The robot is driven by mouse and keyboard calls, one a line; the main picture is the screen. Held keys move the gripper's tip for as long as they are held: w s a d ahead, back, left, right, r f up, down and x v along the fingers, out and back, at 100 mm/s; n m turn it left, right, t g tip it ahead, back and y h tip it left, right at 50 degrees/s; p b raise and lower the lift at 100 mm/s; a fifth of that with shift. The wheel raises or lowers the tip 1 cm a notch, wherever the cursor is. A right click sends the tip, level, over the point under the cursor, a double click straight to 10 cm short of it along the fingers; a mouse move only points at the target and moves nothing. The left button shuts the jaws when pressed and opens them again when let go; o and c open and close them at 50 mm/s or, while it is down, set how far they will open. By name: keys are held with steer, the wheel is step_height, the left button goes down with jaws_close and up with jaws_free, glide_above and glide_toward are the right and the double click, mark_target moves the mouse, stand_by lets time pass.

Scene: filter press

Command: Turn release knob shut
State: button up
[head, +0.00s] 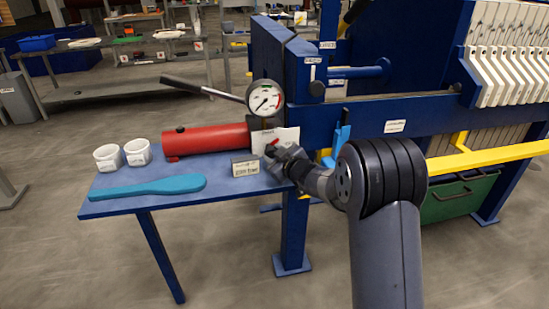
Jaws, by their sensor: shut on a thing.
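A red hydraulic pump cylinder (205,140) lies on the blue side table, with a round pressure gauge (265,98) above its right end. A dark pump lever (203,89) slants up to the left behind it. My gripper (273,153) reaches in from the right at the pump's right end, in front of a white card (288,136). Its jaws are shut on a small part there, with a bit of red (275,143) showing at the tips. This looks like the release knob, but the jaws hide most of it, and its turn angle cannot be told.
A small label block (245,168) stands just left of my gripper. Two white cups (138,152) and a teal spatula (148,187) are on the blue table (225,192). The blue press frame (306,105) rises close behind my gripper. A yellow rail (490,158) runs at right.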

steer(key=n+h+b, duration=0.1)
steer(key=n, duration=0.1)
steer(key=shift+a+n+h+b, duration=0.15)
steer(key=shift+n+h+b, duration=0.15)
steer(key=shift+n+b, duration=0.1)
steer(key=shift+s+n+h+b, duration=0.1)
steer(key=shift+n+h+b, duration=0.4)
steer(key=shift+n+b, duration=0.55)
steer(key=shift+a+n+h+b, duration=0.1)
steer(key=shift+n+h+b, duration=0.4)
steer(key=shift+b, duration=0.45)
steer(key=shift+r+n+h+b, duration=0.1)
steer(key=shift+n+h+b, duration=0.3)
steer(key=shift+n+b, duration=0.5)
steer(key=shift+a+r+b, duration=0.1)
steer(key=shift+b, duration=0.25)
steer(key=o, duration=1)
steer(key=v, duration=1)
steer(key=shift+s+b, duration=0.3)
steer(key=shift+s, duration=0.15)
